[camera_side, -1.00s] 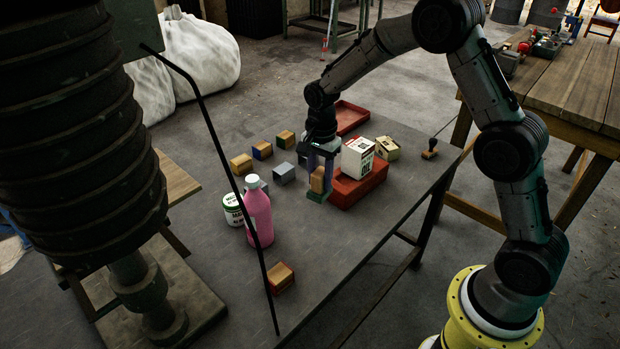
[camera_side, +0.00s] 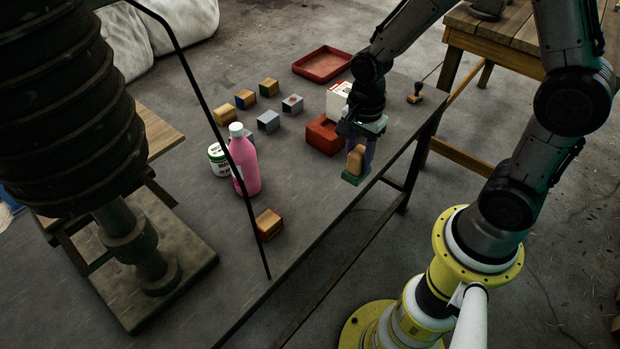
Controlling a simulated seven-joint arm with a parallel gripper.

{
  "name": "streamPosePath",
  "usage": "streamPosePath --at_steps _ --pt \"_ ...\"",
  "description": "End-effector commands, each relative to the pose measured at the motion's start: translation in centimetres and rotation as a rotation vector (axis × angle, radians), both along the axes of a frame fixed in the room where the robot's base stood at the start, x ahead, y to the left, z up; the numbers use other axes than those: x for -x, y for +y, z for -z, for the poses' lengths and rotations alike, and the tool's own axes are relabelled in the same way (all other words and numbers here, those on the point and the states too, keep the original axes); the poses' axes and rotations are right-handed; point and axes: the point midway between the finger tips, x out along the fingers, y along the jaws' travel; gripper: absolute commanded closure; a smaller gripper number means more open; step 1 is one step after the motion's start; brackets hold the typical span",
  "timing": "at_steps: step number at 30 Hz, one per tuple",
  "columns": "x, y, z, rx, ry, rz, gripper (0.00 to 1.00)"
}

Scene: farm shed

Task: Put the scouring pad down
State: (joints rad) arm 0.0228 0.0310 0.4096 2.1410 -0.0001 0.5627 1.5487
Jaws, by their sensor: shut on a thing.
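My gripper (camera_side: 356,163) is pointed down near the right-hand edge of the dark table (camera_side: 290,200). It is shut on a small tan block, which I take to be the scouring pad (camera_side: 356,158). A green part shows at the bottom of the fingers; I cannot tell whether it belongs to the pad or to the fingertips. I cannot tell whether the pad touches the table or hangs above it.
A red container (camera_side: 322,137) and a white box (camera_side: 338,98) are close left of my gripper. A red tray (camera_side: 322,62), several small blocks (camera_side: 268,120), a pink bottle (camera_side: 244,165), a white tin (camera_side: 217,160), a tan-and-red block (camera_side: 268,223) and a stamp-like thing (camera_side: 415,93) are on the table.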

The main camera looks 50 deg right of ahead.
Motion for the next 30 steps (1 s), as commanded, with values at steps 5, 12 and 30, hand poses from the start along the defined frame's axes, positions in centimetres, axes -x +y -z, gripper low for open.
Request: streamPosePath --at_steps 5,12,30 --pt "-3.1 0.0 1.3 0.000 -0.001 -0.001 1.00" --pt "-8.2 -0.2 3.6 0.000 -0.001 -0.001 1.00" --pt "-13.6 -0.3 9.7 0.000 -0.002 -0.001 1.00"
